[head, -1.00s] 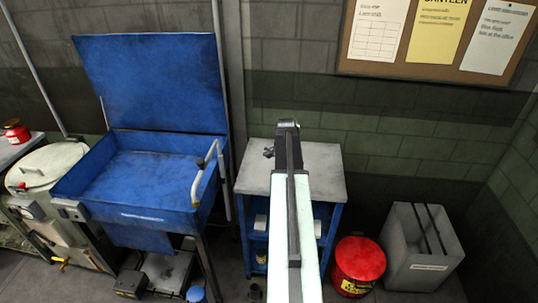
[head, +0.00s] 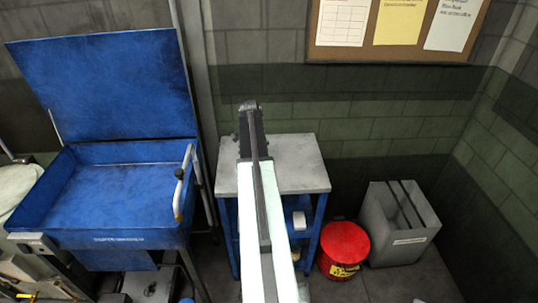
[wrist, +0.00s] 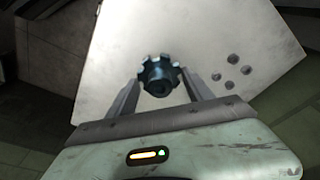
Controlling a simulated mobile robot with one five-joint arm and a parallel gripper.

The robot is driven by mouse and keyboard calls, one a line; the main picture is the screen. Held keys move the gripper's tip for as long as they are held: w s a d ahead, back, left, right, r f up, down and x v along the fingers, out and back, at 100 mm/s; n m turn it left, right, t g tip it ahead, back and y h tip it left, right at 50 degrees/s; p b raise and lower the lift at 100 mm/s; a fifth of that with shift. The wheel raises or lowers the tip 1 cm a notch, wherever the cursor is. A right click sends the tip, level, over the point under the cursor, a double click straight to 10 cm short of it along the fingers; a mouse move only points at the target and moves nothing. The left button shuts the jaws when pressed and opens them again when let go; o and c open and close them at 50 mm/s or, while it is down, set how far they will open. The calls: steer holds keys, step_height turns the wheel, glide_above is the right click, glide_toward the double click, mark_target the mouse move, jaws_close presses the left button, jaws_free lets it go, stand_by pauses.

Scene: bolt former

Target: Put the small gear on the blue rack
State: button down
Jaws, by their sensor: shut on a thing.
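The small gear (wrist: 160,72) is dark and toothed. In the wrist view it sits between the two fingers of my gripper (wrist: 163,88), which is shut on it. The pale grey top of the blue rack (wrist: 125,35) lies beneath and beyond the gear. I cannot tell the gap between them. In the head view the blue rack (head: 308,170) stands against the wall, with blue legs and lower shelves. My arm reaches over its left part and hides some of the top. The gear cannot be made out clearly in the head view.
A blue basin with a raised lid (head: 110,205) stands left of the rack. A red can (head: 343,246) and a grey bin (head: 398,230) stand at its right. The rack top's right part is clear.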

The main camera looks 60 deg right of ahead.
glide_above(271, 155)
steer(key=shift+a+f+b, duration=0.4)
steer(key=shift+f+b, duration=0.05)
steer(key=shift+f, duration=0.05)
steer(key=f+b, duration=0.4)
steer(key=shift+d, duration=0.2)
steer(key=shift+r, duration=0.2)
steer(key=shift+f, duration=0.15)
steer(key=shift+c, duration=2)
jaws_free()
step_height(271, 155, up, 12)
steer(key=a+p, duration=0.1)
steer(key=p, duration=1.1)
steer(key=shift+w+a, duration=0.15)
steer(key=shift+a, duration=0.25)
